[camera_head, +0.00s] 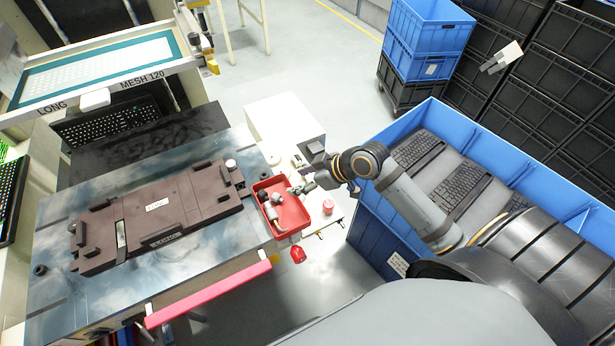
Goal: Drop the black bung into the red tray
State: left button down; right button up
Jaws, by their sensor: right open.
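The red tray (294,222) sits at the right end of the work table and holds several small grey and beige pieces. A small black round piece (40,270) stands at the table's left side and looks like a bung. My left gripper is not in view.
A dark brown fixture (190,205) fills the table's middle. A red bar (208,292) runs along the front. A blue crate (480,145) of keyboards stands at right, with a white box (284,122) behind the tray. A mesh frame (100,72) is at upper left.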

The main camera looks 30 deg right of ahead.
jog(key=shift+v, duration=1.65)
jog(key=shift+a, duration=0.1)
